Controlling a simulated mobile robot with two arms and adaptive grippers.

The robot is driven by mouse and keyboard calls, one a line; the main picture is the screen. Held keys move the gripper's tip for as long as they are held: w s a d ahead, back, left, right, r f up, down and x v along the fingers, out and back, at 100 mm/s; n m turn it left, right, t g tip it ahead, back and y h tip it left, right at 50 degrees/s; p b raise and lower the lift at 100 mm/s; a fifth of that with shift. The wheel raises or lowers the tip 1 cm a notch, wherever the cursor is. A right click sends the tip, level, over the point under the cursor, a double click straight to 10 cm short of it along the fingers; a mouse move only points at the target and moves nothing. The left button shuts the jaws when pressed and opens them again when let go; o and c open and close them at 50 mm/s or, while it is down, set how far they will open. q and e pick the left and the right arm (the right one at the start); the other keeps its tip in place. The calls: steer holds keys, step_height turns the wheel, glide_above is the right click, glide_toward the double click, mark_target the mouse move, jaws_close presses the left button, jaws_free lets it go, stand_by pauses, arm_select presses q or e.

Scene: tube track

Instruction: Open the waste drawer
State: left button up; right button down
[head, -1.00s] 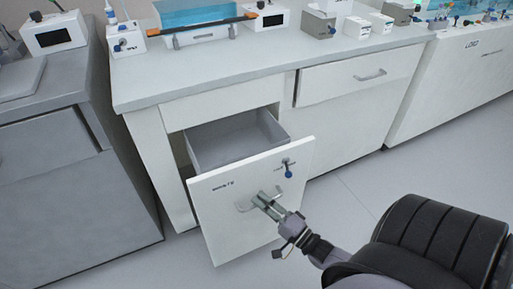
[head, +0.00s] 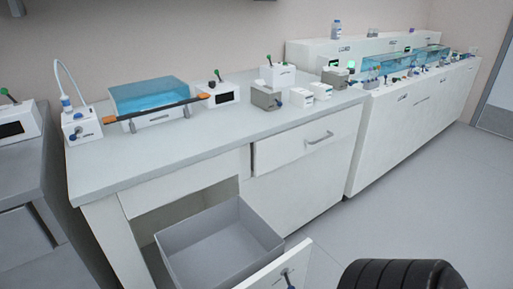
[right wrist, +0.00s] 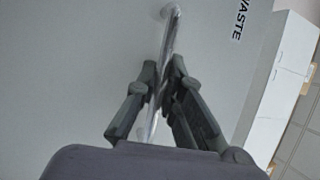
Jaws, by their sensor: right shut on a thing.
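The waste drawer (head: 212,243) stands pulled out from the white cabinet at the bottom of the head view. Its grey inside looks empty. The top of its white front panel (head: 277,273) shows at the lower edge. In the right wrist view the front panel bears the word WASTE, and a metal bar handle (right wrist: 168,50) runs across it. My right gripper (right wrist: 163,72) is shut on the handle. The head view does not show this gripper or the handle now. My left gripper is not in view.
The bench top (head: 215,140) carries a blue-lidded tank (head: 150,97), a dispenser and several small boxes. A closed drawer (head: 305,140) is right of the waste drawer. Grey floor at right (head: 420,190) is clear. A darker cabinet (head: 30,215) stands at left.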

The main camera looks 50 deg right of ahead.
steer(key=shift+s+f, duration=0.1)
steer(key=shift+s, duration=0.1)
steer(key=c, duration=2)
jaws_free()
steer(key=shift+o, duration=0.2)
steer(key=v, duration=1.2)
